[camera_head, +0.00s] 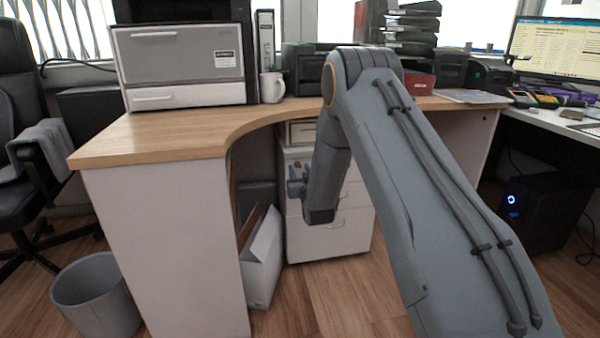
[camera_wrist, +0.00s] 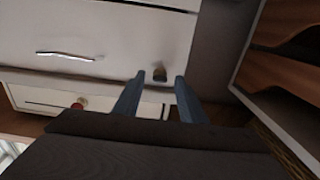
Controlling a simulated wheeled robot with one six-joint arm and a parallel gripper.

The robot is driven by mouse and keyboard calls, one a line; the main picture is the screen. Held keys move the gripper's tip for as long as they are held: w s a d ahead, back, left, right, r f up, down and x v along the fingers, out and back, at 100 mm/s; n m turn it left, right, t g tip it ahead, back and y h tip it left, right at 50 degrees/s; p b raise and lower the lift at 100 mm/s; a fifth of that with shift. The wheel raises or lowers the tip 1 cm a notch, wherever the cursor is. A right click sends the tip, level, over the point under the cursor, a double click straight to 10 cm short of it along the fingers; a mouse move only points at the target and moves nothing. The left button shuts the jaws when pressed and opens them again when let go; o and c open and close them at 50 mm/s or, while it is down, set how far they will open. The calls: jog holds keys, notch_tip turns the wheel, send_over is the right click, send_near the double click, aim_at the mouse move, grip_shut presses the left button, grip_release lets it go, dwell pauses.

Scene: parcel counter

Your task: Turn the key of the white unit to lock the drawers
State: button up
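The white drawer unit (camera_head: 335,238) stands under the wooden desk. Its white front fills the upper left of the wrist view (camera_wrist: 95,25), with a silver drawer handle (camera_wrist: 65,55). A small dark, brass-coloured piece (camera_wrist: 160,73), which looks like the key, sticks out from the front. My gripper (camera_wrist: 160,79) is open, with its two blue fingers on either side of that piece; I cannot tell whether they touch it. In the head view my gripper (camera_head: 296,178) is in front of the unit, partly hidden by my arm. The key cannot be made out there.
Brown shelves (camera_wrist: 285,70) are close on the right. A white box file (camera_head: 262,262) stands left of the unit, by the desk's side panel (camera_head: 165,250). The floor before the unit is clear.

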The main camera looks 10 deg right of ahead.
grip_shut()
jog(key=shift+n, duration=0.4)
jog(key=n+p, duration=0.6)
jog(key=n, duration=1)
jog(key=shift+n+p, duration=0.3)
jog(key=shift+p, duration=0.1)
